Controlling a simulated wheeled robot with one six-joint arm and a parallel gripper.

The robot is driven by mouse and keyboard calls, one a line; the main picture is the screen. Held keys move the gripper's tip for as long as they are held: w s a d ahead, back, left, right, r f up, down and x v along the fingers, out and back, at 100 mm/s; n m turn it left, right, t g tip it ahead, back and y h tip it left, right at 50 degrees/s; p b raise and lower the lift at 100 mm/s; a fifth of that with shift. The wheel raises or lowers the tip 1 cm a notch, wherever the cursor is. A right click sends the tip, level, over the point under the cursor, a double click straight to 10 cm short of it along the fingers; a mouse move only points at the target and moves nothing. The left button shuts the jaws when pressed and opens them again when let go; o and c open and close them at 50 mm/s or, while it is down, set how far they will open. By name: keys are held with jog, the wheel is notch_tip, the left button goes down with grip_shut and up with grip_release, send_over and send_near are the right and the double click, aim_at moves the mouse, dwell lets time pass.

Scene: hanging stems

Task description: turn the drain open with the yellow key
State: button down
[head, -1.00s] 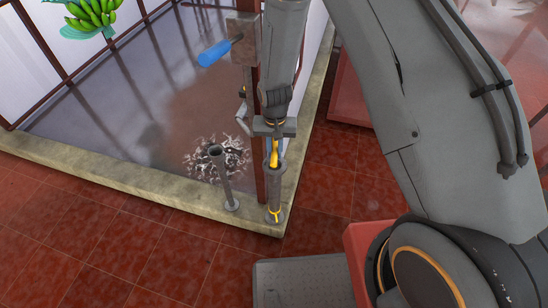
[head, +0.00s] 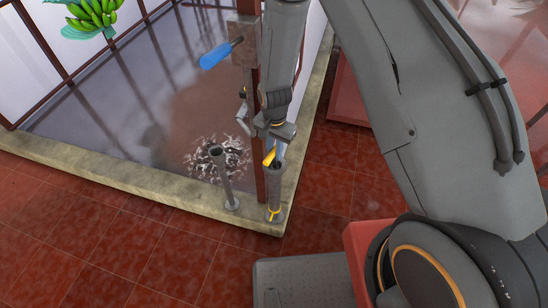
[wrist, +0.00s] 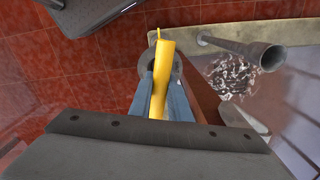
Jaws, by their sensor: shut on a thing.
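My gripper (head: 273,152) is shut on the yellow key (head: 269,157) at the top of an upright grey pipe (head: 275,180) with a yellow mark at its foot, on the basin's near corner. In the wrist view the yellow key (wrist: 160,80) stands between the two bluish fingers, over the pipe's round mouth (wrist: 178,66). The key's lower end is hidden, so I cannot tell how deep it sits. A second grey pipe (head: 223,175) stands to the left on the kerb. Pale swirling matter (head: 200,160) lies on the brownish water behind it.
A brown-red post (head: 260,175) rises close beside the keyed pipe. A blue-handled tool (head: 215,54) sticks out from a grey box (head: 243,40) above. A stone kerb (head: 110,175) borders the basin. Bananas (head: 92,12) hang at the far left. Red tiles (head: 140,250) lie clear in front.

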jog(key=c, duration=1.2)
grip_release()
jog(key=shift+r+p, duration=2.6)
jog(key=shift+r, duration=1.65)
